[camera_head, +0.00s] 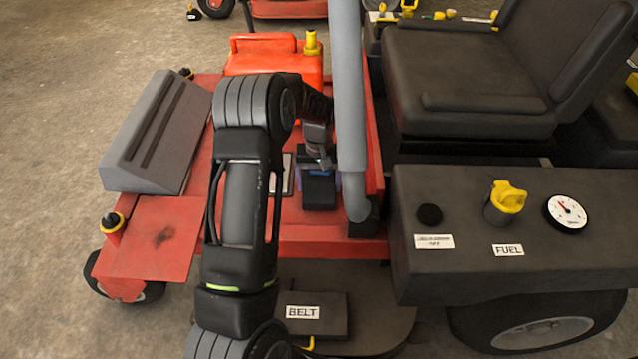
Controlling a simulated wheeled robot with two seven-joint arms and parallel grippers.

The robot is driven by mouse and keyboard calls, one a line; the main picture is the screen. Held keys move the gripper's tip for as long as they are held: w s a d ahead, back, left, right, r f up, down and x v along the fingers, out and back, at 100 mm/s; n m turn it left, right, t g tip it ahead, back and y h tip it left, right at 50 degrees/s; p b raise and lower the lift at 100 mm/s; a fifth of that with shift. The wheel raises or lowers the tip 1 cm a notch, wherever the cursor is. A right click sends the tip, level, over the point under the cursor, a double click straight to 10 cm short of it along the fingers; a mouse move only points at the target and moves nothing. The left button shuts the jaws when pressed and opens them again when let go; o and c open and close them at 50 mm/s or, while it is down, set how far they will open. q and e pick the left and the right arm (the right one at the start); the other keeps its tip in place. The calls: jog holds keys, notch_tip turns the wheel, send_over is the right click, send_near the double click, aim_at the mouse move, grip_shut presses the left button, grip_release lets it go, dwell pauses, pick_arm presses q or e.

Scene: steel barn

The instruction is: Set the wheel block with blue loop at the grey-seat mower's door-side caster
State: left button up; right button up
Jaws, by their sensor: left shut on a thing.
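The wheel block (319,194) is a small black block with a blue loop (320,172) on its upper side. My left gripper (319,164) is shut on it, holding it over the red front platform of the mower (150,235). I cannot tell whether the block touches the platform. The mower has a dark grey seat (465,75). One front caster (128,290) shows at the lower left, partly under the red platform. The other front corner shows only a yellow-and-black cap (186,73). My left arm hides part of the platform. My right gripper is out of view.
A grey ribbed footrest (160,130) and a red fuel can (270,57) are on the platform. A grey upright tube (350,100) stands close right of the gripper. A fuel-cap console (520,235) is at right. Concrete floor (60,120) is clear at left.

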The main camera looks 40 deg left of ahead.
aim_at(319, 179)
pick_arm(q)
jog(key=shift+f, duration=0.15)
jog(key=o, duration=1.9)
notch_tip(319, 179, up, 12)
jog(key=shift+r+p, duration=0.2)
jog(key=shift+p, duration=1.05)
